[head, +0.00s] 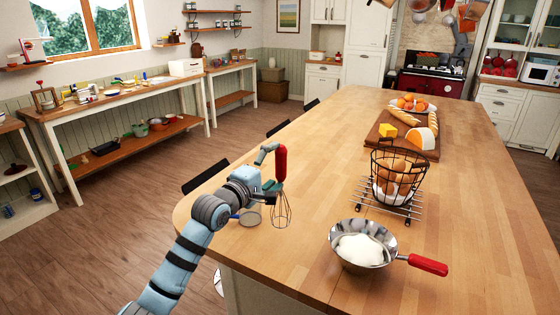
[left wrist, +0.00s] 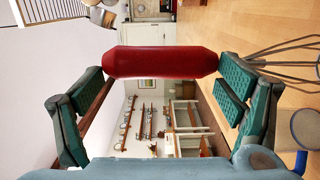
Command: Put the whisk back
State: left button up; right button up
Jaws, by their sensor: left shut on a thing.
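The whisk has a red handle (head: 281,163) and a wire head (head: 282,209). It is upright, handle up, over the near left part of the wooden island. I cannot tell whether its wires touch the top. My left gripper (head: 270,187) is shut on the whisk. In the left wrist view the red handle (left wrist: 165,62) lies across between the green finger pads (left wrist: 160,92), and some wires show at the right edge. My right gripper is not in view.
A metal pan (head: 336,246) of white powder, with a red handle, stands right of the whisk. A wire basket (head: 373,170) of eggs stands behind it on a rack (head: 411,211). A small round strainer (head: 250,217) lies close beside my gripper. A board (head: 378,133) holds bread and cheese. The island's middle left is clear.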

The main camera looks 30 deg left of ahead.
pick_arm(q)
jog(key=shift+d+r, duration=0.1)
jog(key=shift+r, duration=0.05)
jog(key=shift+f, duration=4.5)
jog(key=o, duration=1)
jog(key=shift+s, duration=0.15)
jog(key=shift+c, duration=0.6)
jog(key=s, duration=1.3)
jog(key=shift+s+a, duration=0.4)
jog(key=shift+a, duration=0.05)
